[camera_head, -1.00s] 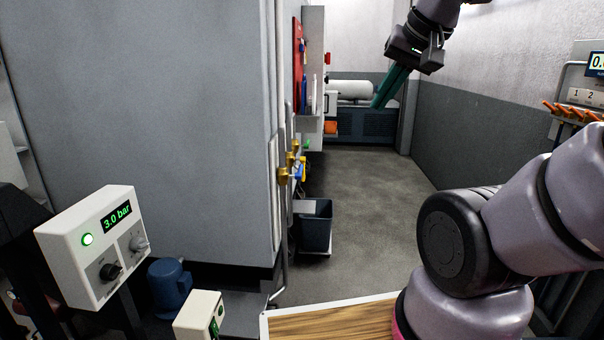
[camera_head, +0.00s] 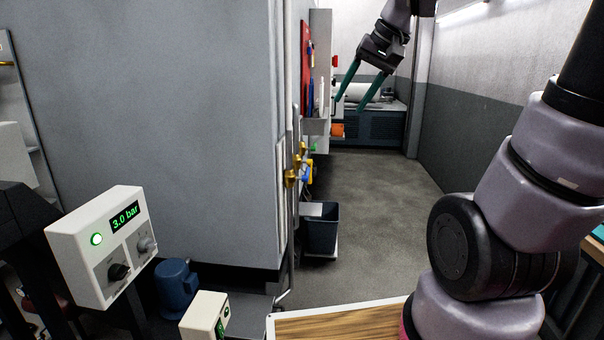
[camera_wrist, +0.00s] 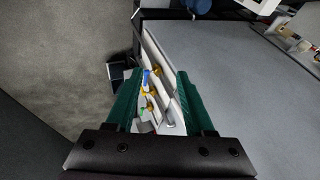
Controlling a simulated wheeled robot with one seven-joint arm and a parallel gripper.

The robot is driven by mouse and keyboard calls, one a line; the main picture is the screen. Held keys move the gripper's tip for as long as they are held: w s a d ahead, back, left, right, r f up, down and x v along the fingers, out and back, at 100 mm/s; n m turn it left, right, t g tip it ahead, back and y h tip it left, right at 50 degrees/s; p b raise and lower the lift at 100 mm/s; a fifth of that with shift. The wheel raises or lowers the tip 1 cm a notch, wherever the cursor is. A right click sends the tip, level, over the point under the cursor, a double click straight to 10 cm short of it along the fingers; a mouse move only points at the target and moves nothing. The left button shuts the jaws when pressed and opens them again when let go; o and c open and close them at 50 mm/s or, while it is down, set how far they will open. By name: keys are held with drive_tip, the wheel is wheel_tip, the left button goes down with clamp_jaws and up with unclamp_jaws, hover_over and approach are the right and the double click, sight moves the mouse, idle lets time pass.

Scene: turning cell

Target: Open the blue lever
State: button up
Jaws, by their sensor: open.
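The blue lever (camera_head: 308,171) is a small blue piece among yellow and brass valve parts on the side of the large grey cabinet. It also shows in the wrist view as a small blue bar (camera_wrist: 146,79), seen between my fingers. My gripper (camera_head: 345,103) is in the air at the upper middle of the head view, with its two green fingers apart and nothing between them. In the wrist view the fingers (camera_wrist: 158,88) frame the valve group from a distance, not touching it. The lever is too small to tell its exact angle.
The large grey cabinet (camera_head: 150,110) fills the left. A dark bin (camera_head: 320,230) stands on the floor below the valves. A white box reading 3.0 bar (camera_head: 98,248) is at the lower left. A wooden board (camera_head: 340,322) is at the front. The aisle floor (camera_head: 375,190) is clear.

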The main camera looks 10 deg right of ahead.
drive_tip(key=w+a+f+g+y, duration=0.1)
drive_tip(key=w+a+f+y, duration=0.15)
drive_tip(key=w, duration=0.45)
drive_tip(key=w+a+f+y, duration=0.1)
drive_tip(key=w+f, duration=0.2)
drive_tip(key=w, duration=0.4)
drive_tip(key=t+y, duration=0.1)
drive_tip(key=y, duration=0.4)
hover_over(307, 174)
drive_tip(key=s+d, duration=0.2)
drive_tip(key=s, duration=0.5)
wheel_tip(307, 174, down, 16)
drive_tip(key=w+d+f+m+t, duration=0.45)
drive_tip(key=w+f, duration=0.35)
drive_tip(key=f, duration=0.4)
drive_tip(key=x, duration=1)
drive_tip(key=shift+f+n, duration=0.25)
drive_tip(key=shift+n, duration=0.1)
clamp_jaws()
